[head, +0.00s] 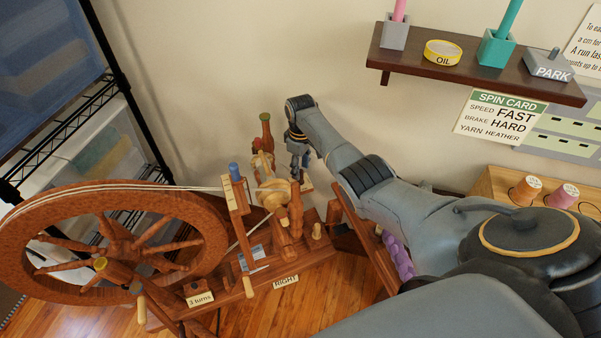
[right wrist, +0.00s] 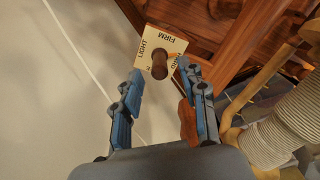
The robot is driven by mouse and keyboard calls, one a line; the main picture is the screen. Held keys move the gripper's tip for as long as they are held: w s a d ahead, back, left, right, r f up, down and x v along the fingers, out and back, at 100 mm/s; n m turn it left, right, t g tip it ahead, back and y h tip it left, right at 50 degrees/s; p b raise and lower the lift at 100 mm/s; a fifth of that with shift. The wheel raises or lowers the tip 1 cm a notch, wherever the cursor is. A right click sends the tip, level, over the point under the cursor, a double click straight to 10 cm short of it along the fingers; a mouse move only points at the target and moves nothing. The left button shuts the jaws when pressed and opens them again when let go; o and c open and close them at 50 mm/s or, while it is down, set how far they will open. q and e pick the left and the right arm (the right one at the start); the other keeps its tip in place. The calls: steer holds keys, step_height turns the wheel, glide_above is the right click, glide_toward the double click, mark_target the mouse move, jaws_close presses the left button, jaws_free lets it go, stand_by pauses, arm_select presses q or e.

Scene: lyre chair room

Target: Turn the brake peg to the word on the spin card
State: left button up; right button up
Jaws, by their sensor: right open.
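The brake peg (right wrist: 160,65) is a brown knob on a pale square plate (right wrist: 172,42) in the right wrist view. The plate reads LIGHT, FIRM and HARD; a small mark at its lower left is unclear. I cannot tell which word the peg points to. My right gripper (right wrist: 161,88) is open, its blue-grey fingers on either side of the peg and just short of it, holding nothing. In the head view the right gripper (head: 300,158) is beside the spinning wheel's upright parts. The spin card (head: 499,116) reads SPEED FAST, BRAKE HARD, YARN HEATHER. My left gripper is out of view.
The big wheel (head: 45,212) and its wooden base (head: 305,258) stand left of my right arm. A wound bobbin (right wrist: 280,130) is close at right in the wrist view. Bare wall lies behind the gripper.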

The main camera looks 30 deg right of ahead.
steer(key=shift+f, duration=0.9)
steer(key=shift+w+f, duration=0.1)
steer(key=shift+f, duration=0.05)
jaws_close()
steer(key=shift+m+p, duration=0.3)
steer(key=shift+m, duration=0.7)
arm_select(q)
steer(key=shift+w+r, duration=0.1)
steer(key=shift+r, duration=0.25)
arm_select(e)
steer(key=m, duration=0.3)
jaws_free()
